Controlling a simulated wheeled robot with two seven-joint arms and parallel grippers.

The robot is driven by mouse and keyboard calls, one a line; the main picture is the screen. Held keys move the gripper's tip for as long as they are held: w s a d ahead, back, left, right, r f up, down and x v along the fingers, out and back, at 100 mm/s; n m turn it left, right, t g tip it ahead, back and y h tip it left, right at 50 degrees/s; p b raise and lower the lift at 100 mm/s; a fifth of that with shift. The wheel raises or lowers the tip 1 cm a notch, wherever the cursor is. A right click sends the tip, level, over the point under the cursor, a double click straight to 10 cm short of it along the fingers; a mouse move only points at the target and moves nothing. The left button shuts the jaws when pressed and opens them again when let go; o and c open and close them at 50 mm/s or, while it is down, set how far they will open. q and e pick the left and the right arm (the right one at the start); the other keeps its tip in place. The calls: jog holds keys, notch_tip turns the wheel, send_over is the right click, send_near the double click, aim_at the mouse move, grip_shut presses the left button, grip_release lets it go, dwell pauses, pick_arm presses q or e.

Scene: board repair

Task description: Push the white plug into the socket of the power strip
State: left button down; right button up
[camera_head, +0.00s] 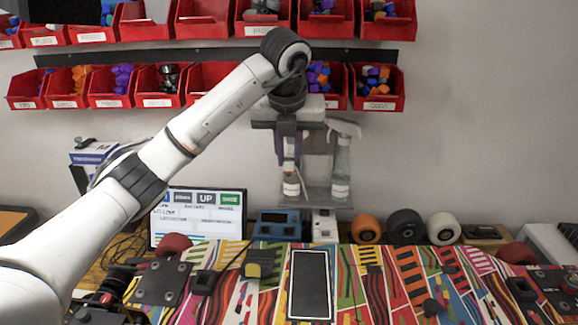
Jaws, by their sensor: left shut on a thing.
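My left arm reaches in from the left, and its left gripper (289,160) points down in front of the back wall. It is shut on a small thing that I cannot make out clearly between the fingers. I cannot pick out the white plug for certain. A small white block-like device (325,226) stands at the back of the table, below and right of the gripper and apart from it. I cannot tell whether it is the power strip, and no socket shows clearly. My right gripper is not in view.
Red bins (377,87) line the wall.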

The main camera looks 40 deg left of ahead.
pick_arm(q)
jog(key=shift+r, duration=0.1)
dwell(0.3)
jog(key=shift+w+d, duration=0.2)
jog(key=shift+d, duration=0.05)
jog(key=w+d+p, duration=0.4)
jog(key=w+d, duration=0.1)
jog(key=d, duration=0.2)
dwell(0.4)
